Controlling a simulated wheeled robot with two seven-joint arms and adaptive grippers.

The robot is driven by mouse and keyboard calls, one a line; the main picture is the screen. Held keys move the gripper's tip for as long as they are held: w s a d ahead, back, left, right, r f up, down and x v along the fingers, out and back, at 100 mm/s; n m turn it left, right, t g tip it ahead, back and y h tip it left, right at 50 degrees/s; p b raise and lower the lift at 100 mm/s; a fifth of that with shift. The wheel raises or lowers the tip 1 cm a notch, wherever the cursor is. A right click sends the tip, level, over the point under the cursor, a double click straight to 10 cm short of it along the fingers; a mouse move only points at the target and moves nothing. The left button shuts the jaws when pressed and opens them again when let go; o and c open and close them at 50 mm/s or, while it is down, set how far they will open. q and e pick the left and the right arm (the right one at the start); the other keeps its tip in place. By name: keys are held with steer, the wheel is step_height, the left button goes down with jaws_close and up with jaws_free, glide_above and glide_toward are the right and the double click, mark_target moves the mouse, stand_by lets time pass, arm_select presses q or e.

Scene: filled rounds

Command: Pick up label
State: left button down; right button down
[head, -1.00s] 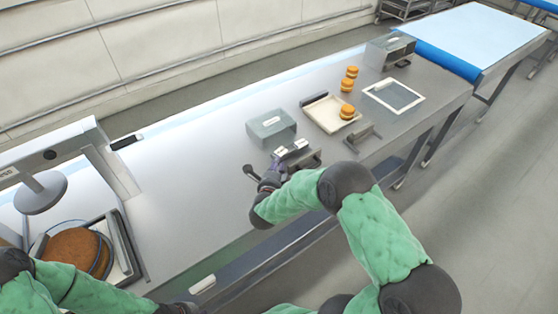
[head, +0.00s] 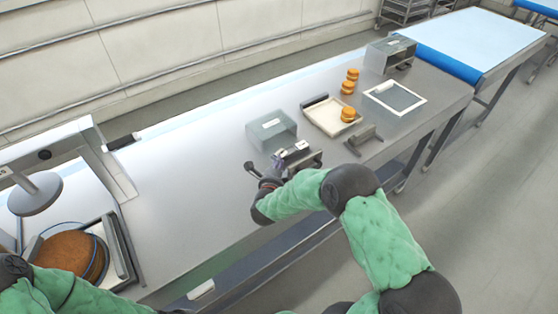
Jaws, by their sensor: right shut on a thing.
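My right gripper (head: 278,163) is at the small grey label holder (head: 302,158) near the table's front edge. It is shut on a small white label (head: 283,152) at its fingertips; the contact is small and partly hidden by the fingers. Another white piece (head: 301,145) shows on top of the holder, just right of the fingertips. I cannot tell whether the held label is clear of the holder. My left arm (head: 60,290) crosses the bottom left corner; its gripper's fingers are out of view.
A grey translucent box (head: 272,130) stands just behind the right gripper. Right of it are a tray (head: 322,118) with a filled round (head: 348,114), more rounds (head: 350,80) and a framed mat (head: 395,97). A round brown cake (head: 70,256) lies at the left. The middle-left table is clear.

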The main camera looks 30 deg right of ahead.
steer(key=shift+d+r, duration=0.1)
steer(key=shift+d+r+p, duration=0.1)
steer(key=shift+r+p, duration=0.8)
steer(key=shift+r, duration=0.45)
steer(key=shift+f, duration=0.1)
steer(key=r+p+v, duration=0.1)
steer(key=p+v, duration=0.5)
steer(key=v, duration=0.8)
steer(key=shift+a+r+p, duration=0.25)
steer(key=shift+r+p, duration=0.1)
steer(key=shift+r, duration=0.1)
